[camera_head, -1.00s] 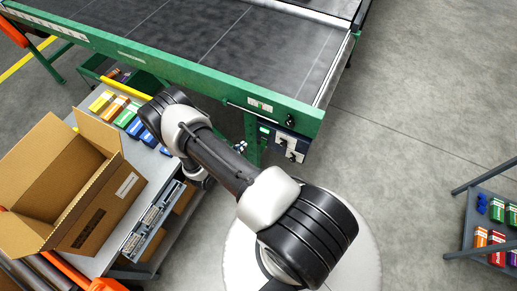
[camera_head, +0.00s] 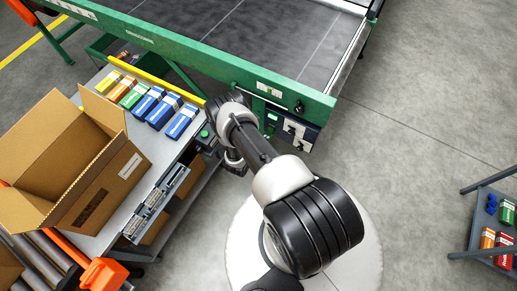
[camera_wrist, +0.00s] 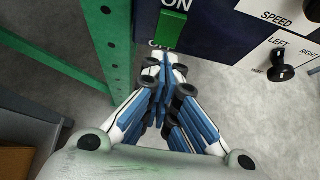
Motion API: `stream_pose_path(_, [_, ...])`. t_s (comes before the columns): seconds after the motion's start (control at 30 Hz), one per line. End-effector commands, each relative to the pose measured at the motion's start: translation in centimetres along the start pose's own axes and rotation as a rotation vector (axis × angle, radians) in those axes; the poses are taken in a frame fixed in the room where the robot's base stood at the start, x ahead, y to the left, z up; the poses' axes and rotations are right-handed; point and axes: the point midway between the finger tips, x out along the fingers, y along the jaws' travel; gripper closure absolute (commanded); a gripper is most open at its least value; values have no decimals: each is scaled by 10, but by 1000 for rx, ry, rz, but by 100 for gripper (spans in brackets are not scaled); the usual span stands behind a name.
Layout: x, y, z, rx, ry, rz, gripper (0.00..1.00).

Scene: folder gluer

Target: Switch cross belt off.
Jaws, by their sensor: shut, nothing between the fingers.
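In the wrist view, a green switch (camera_wrist: 170,31) is on a dark blue control panel (camera_wrist: 215,30), between a white ON label above and an OFF label below. I cannot tell which way the switch is set. My gripper (camera_wrist: 164,68) is shut and empty. Its blue-and-white fingers point up at the panel; their tips show just below the switch and partly cover the OFF label. I cannot tell if they touch the panel. In the head view the control panel (camera_head: 291,131) hangs under the green conveyor frame; my arm hides the fingers there.
A black LEFT/RIGHT knob (camera_wrist: 281,72) is right of the switch, under a SPEED label. A green perforated post (camera_wrist: 110,40) stands close on the left. A grey table (camera_head: 195,128) holds several small boxes and an open carton (camera_head: 125,175).

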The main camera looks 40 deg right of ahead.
Motion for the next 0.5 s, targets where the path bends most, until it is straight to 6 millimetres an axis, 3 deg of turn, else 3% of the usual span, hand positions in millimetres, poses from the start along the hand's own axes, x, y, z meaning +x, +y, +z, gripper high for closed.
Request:
stream_pose_path(0.2, [18, 0, 10, 0, 1, 0, 100])
stream_pose_path(0.5, [20, 0, 12, 0, 1, 1, 100])
